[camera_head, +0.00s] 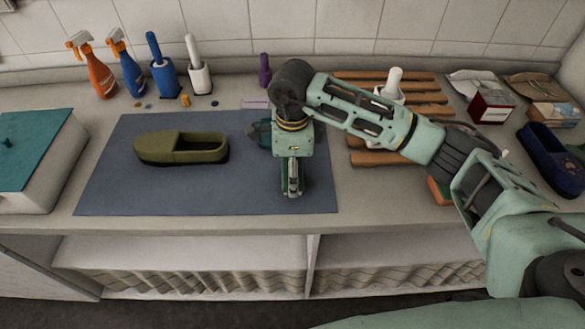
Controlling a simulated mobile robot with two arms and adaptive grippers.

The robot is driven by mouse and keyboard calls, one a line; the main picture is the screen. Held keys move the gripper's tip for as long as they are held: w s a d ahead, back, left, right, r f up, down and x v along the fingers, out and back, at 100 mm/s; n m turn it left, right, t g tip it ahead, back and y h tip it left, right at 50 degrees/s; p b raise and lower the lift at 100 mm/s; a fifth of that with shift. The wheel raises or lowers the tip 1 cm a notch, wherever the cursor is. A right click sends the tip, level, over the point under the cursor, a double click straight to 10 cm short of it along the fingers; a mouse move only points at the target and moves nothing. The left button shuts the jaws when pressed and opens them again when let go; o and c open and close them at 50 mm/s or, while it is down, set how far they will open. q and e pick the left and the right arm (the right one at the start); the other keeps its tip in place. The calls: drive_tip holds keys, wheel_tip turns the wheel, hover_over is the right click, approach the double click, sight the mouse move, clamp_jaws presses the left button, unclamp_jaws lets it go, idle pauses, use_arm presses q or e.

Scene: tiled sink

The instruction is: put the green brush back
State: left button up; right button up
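My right gripper (292,191) comes in from the right and points down over the right part of the blue-grey mat (130,195). Its fingers look close together, but whether they are shut on something cannot be made out. A dark teal thing (260,134) shows just left of the gripper body, mostly hidden behind it; I cannot tell what it is. I cannot clearly make out a green brush; one may be hidden by the gripper. My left gripper is not in view.
An olive shoe (182,147) lies on the mat. Behind stand spray bottles (100,75), a blue brush in a holder (164,75), a white one (198,75) and a purple thing (264,71). A teal-lidded box (35,150) is left; wooden slats (380,158), boxes (491,106) and a navy shoe (550,155) are right.

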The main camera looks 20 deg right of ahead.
drive_tip(key=shift+o, duration=0.5)
drive_tip(key=shift+r, duration=0.3)
drive_tip(key=shift+w+r, duration=0.1)
drive_tip(key=shift+r, duration=0.2)
wheel_tip(320, 180, up, 10)
drive_tip(key=b, duration=0.3)
drive_tip(key=shift+f, duration=0.1)
drive_tip(key=shift+r, duration=0.7)
